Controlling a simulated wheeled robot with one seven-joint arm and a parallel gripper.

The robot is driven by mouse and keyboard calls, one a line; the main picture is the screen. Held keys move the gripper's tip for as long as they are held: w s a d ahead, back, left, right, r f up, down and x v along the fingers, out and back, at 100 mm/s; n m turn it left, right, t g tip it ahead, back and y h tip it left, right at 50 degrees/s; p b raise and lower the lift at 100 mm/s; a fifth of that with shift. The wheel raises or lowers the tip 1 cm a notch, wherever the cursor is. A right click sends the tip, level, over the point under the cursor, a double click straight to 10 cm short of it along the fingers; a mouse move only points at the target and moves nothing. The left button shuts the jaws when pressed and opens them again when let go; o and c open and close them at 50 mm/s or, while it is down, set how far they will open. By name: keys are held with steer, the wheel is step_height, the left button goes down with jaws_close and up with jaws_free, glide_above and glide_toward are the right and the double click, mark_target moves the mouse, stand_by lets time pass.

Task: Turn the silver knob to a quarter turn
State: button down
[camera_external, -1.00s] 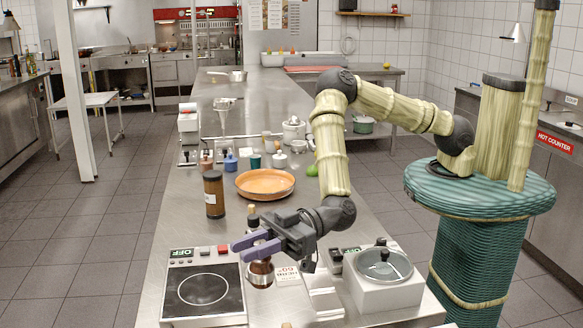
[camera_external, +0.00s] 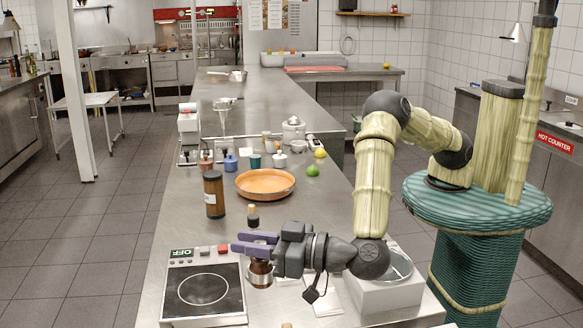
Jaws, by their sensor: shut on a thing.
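My gripper (camera_external: 256,243), with purple fingers, reaches in level from the right. It is shut at the top of a small brown-and-silver piece (camera_external: 260,267) standing at the right edge of the hob. A silver cup-like part (camera_external: 259,281) shows at its foot. The fingers hide the gripped top, and I cannot tell whether this piece is the silver knob or how far it is turned. No other silver knob shows clearly.
The black hob (camera_external: 204,290) lies at left. A dark-necked bottle (camera_external: 253,216) stands just behind my fingers. A brown jar (camera_external: 214,194) and an orange pan (camera_external: 265,184) stand farther back. A white box with a round lid (camera_external: 388,292) is partly hidden by my wrist.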

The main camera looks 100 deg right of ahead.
steer(key=shift+s+d+f+m+g+h+b, duration=0.1)
steer(key=shift+m+g+h+b, duration=0.05)
steer(key=shift+m+g+h, duration=0.9)
steer(key=shift+s+d+r+m+g+h+b, duration=0.1)
steer(key=shift+m+g+h, duration=0.7)
steer(key=shift+h, duration=0.4)
steer(key=shift+s+d+f+m+g+h+b, duration=0.1)
steer(key=shift+m+g+h+b, duration=0.05)
steer(key=shift+m+g+h, duration=0.9)
steer(key=shift+d+m+g+h, duration=0.1)
steer(key=shift+m+g+h, duration=0.2)
steer(key=shift+h, duration=0.2)
steer(key=c, duration=1.2)
jaws_free()
steer(key=shift+b+v, duration=0.8)
steer(key=shift+v, duration=1.65)
step_height(320, 180, up, 7)
steer(key=p, duration=0.6)
